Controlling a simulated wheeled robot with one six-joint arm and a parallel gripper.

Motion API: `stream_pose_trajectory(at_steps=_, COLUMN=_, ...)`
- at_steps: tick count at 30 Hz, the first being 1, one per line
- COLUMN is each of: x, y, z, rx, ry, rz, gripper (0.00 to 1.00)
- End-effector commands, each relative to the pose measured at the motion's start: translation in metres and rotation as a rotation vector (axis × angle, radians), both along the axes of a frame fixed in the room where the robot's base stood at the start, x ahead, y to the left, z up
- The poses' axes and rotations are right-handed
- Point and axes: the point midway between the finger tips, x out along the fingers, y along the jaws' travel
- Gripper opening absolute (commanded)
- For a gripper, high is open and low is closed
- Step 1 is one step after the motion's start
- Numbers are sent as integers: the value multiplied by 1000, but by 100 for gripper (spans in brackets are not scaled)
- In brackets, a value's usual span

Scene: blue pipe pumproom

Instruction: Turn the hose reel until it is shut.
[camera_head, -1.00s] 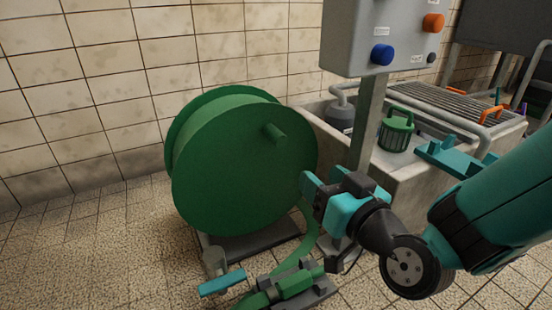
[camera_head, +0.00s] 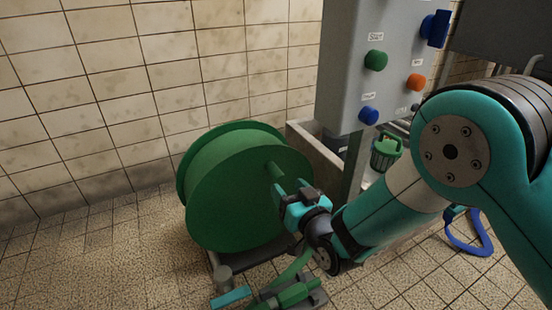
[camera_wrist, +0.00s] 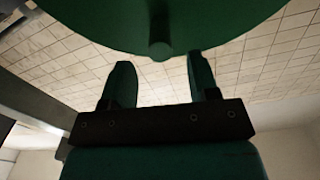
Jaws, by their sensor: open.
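The green hose reel (camera_head: 232,200) stands on the floor by the tiled wall, its round face toward me. A short handle peg (camera_head: 274,171) sticks out near its upper right rim. My gripper (camera_head: 289,190) is just in front of the reel's right side, close to the peg. In the wrist view the reel (camera_wrist: 220,18) fills the top and the peg (camera_wrist: 160,48) points down, lying ahead of and between the two fingers of my gripper (camera_wrist: 162,78). The fingers are apart and hold nothing. Whether a finger touches the peg cannot be told.
A grey control box (camera_head: 372,60) with coloured knobs stands on a post right of the reel. A green basket (camera_head: 386,152) is behind it. A green hose fitting (camera_head: 290,294) and a teal lever (camera_head: 230,298) lie low in front. A blue hose loop (camera_head: 470,238) is at right.

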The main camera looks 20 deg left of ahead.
Motion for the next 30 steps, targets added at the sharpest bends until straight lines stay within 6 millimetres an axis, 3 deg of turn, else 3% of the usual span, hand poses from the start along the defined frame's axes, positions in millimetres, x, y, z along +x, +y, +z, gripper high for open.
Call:
stream_pose_trajectory(at_steps=2, x=5, y=7, z=6, rx=-1, ry=1, rz=1, gripper=55)
stream_pose_trajectory(at_steps=4, x=13, y=16, z=-3, rx=2, ry=-3, rz=2, gripper=55)
stream_pose_trajectory(at_steps=12, x=38, y=45, z=-3, rx=1, ry=-1, rz=0, gripper=55)
stream_pose_trajectory(at_steps=24, x=44, y=51, z=0, rx=0, ry=1, rz=-1, gripper=55)
stream_pose_trajectory(at_steps=26, x=44, y=51, z=0, rx=0, ry=1, rz=-1, gripper=43)
stream_pose_trajectory(at_steps=30, x=44, y=51, z=0, rx=0, ry=1, rz=-1, gripper=11)
